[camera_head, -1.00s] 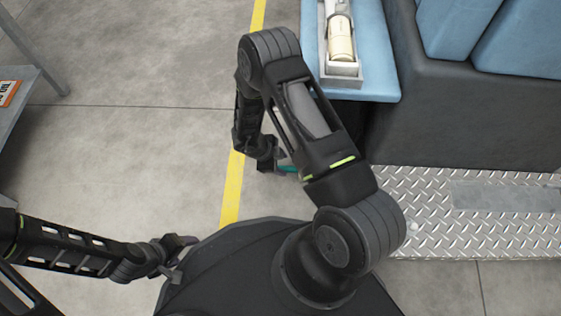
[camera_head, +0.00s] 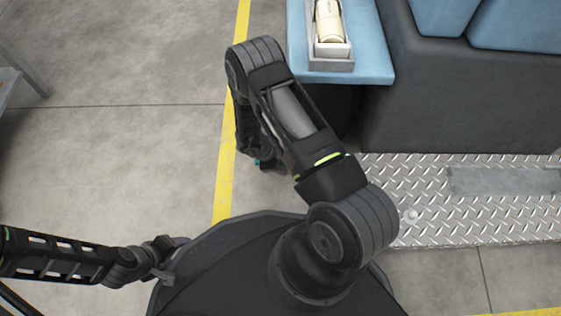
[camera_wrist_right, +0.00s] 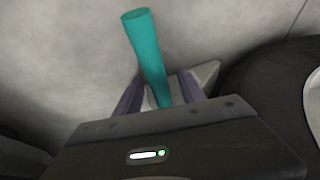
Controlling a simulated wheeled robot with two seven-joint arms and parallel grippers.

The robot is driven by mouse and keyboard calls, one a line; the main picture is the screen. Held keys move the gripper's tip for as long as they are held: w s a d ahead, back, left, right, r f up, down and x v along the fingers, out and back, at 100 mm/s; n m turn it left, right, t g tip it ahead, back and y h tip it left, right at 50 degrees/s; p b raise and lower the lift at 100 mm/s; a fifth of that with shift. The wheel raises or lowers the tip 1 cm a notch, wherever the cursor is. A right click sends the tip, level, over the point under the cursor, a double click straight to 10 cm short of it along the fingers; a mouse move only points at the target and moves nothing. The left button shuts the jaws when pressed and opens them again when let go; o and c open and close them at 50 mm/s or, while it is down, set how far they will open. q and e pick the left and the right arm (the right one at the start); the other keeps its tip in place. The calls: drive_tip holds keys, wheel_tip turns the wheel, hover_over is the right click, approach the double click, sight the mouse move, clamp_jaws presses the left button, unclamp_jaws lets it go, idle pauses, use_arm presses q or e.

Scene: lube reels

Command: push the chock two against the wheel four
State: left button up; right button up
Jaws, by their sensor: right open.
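In the right wrist view, a teal bar (camera_wrist_right: 150,60) like a handle rises between the fingers of my right gripper (camera_wrist_right: 168,90). At its foot is a pale grey wedge-like piece (camera_wrist_right: 204,75), likely the chock, partly hidden by the fingers. The right gripper is open around the bar; I cannot tell if they touch. In the head view my right arm hides most of this gripper, with a bit of teal (camera_head: 266,163) showing beside it. My left gripper (camera_head: 165,258) is at the lower left, away from the chock; its jaw opening is unclear. I cannot make out wheel four.
A blue bench (camera_head: 365,60) holds a grey tray (camera_head: 330,64) with a cream cylinder (camera_head: 328,22). A dark plinth (camera_head: 450,100) and a steel tread plate (camera_head: 480,215) lie to the right. A yellow line (camera_head: 228,170) crosses the floor.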

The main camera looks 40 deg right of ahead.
clamp_jaws()
idle(0.4)
idle(0.9)
